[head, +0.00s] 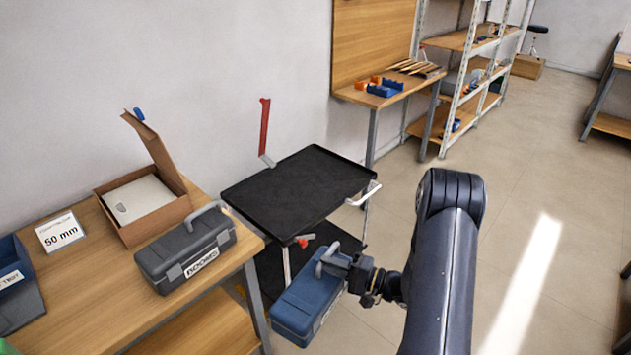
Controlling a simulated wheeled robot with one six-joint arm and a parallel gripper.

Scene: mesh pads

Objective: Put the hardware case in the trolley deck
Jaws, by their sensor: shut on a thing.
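A blue hardware case (302,305) with a grey handle hangs from my gripper (338,265), which is shut on its handle. The case is in front of the trolley, lower than the top deck in the picture, and covers part of the lower shelf. The trolley's black top deck (300,187) is empty and has a low rim. The black lower shelf (322,236) is partly hidden by the top deck and the case. I cannot tell whether the case touches the trolley.
A red upright (265,127) stands behind the trolley. Open floor (545,200) lies at right.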

